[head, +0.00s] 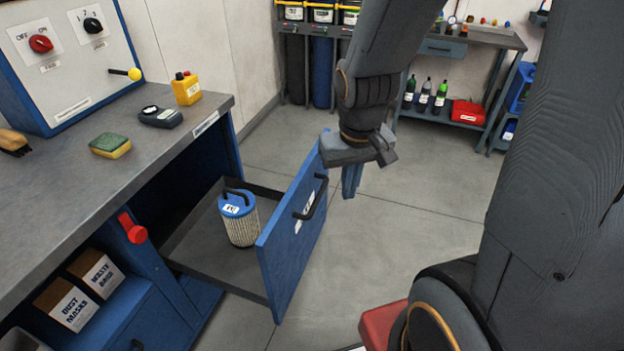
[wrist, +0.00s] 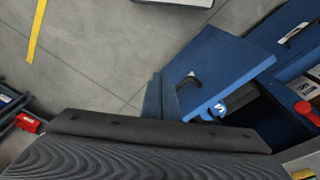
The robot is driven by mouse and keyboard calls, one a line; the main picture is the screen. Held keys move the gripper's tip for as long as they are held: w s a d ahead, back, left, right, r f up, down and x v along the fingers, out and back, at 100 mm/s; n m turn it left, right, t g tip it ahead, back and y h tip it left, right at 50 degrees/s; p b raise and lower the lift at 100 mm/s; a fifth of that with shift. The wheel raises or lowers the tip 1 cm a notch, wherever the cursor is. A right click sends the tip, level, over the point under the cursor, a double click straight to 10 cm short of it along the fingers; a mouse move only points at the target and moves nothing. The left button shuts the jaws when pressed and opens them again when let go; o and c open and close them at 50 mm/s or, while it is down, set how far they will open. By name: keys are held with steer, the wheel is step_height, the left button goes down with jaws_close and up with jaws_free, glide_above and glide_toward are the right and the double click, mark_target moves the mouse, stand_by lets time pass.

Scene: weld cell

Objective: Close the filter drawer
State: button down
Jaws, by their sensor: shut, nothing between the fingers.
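The filter drawer (head: 291,240) is pulled well out of the blue workbench, its blue front with a black handle (head: 311,205) facing right. A white filter cartridge with a blue top (head: 240,222) stands upright inside the drawer. My gripper (head: 351,182) is shut and empty, pointing down, to the right of the drawer front near its far upper end. In the wrist view the gripper fingers (wrist: 160,97) show beside the drawer front (wrist: 217,67). Whether they touch it I cannot tell. The cartridge's blue top (wrist: 214,108) is partly hidden there.
The workbench top (head: 75,195) carries a sponge (head: 110,145), a dark meter (head: 160,116) and a yellow bottle (head: 186,88). A red lever (head: 133,228) sticks out of the bench beside the drawer. The floor right of the drawer is clear around my gripper.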

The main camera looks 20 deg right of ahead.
steer(key=w+d+f+m+t+y+p, duration=0.1)
steer(key=w+d+f+m+t, duration=0.2)
steer(key=w+d+f, duration=0.55)
steer(key=w+d+f+m+t+y, duration=0.1)
steer(key=w+d+f+m+t, duration=0.15)
steer(key=w+f, duration=0.6)
steer(key=w+a+f+p, duration=0.3)
steer(key=w+a+f, duration=0.1)
steer(key=w, duration=0.6)
steer(key=shift+f, duration=0.5)
steer(key=shift+w+a, duration=0.15)
